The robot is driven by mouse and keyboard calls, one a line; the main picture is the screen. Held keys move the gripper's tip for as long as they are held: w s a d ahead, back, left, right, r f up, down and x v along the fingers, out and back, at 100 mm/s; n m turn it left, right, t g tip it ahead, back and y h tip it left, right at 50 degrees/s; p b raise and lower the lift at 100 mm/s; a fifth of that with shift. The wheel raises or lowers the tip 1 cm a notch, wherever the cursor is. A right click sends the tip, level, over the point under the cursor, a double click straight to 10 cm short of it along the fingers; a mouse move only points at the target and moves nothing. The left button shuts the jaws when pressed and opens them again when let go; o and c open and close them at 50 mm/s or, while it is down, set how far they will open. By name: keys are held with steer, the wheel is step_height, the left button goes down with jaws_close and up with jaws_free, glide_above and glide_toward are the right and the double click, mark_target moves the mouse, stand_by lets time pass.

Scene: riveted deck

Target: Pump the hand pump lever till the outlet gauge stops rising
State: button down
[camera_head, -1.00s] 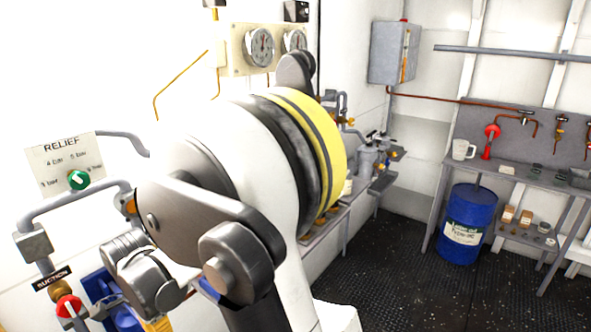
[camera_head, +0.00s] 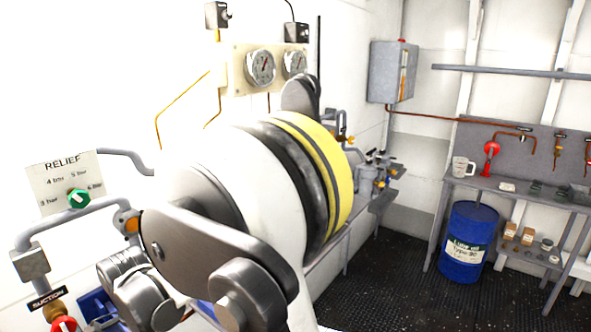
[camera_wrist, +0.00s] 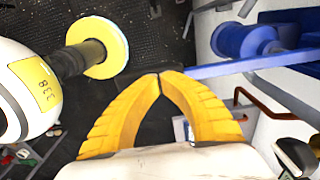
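The blue hand pump (camera_wrist: 245,42) shows in the wrist view, with its blue lever bar (camera_wrist: 222,68) running left to my gripper (camera_wrist: 160,75). My yellow fingers are closed tip to tip, with the bar's near end just behind the tips. I cannot tell whether they touch it. In the head view, my arm hides most of the pump (camera_head: 97,308) and my gripper. Two round gauges (camera_head: 260,67) (camera_head: 294,64) sit on a cream wall panel. Their readings are too small to make out, and I cannot tell which is the outlet gauge.
A relief plate with a green knob (camera_head: 78,198) and a red suction valve knob (camera_head: 64,325) are at the left. A blue oil drum (camera_head: 467,242) stands under the workbench (camera_head: 505,187) at the right. The dark deck (camera_head: 395,285) before it is clear.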

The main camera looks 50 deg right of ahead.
step_height(320, 180, up, 9)
steer(key=p, duration=0.5)
steer(key=shift+f+p, duration=0.15)
steer(key=shift+p, duration=0.2)
steer(key=shift+f, duration=0.1)
stand_by(1.1)
step_height(320, 180, down, 14)
steer(key=b, duration=1.2)
step_height(320, 180, up, 14)
steer(key=p, duration=1.1)
stand_by(0.9)
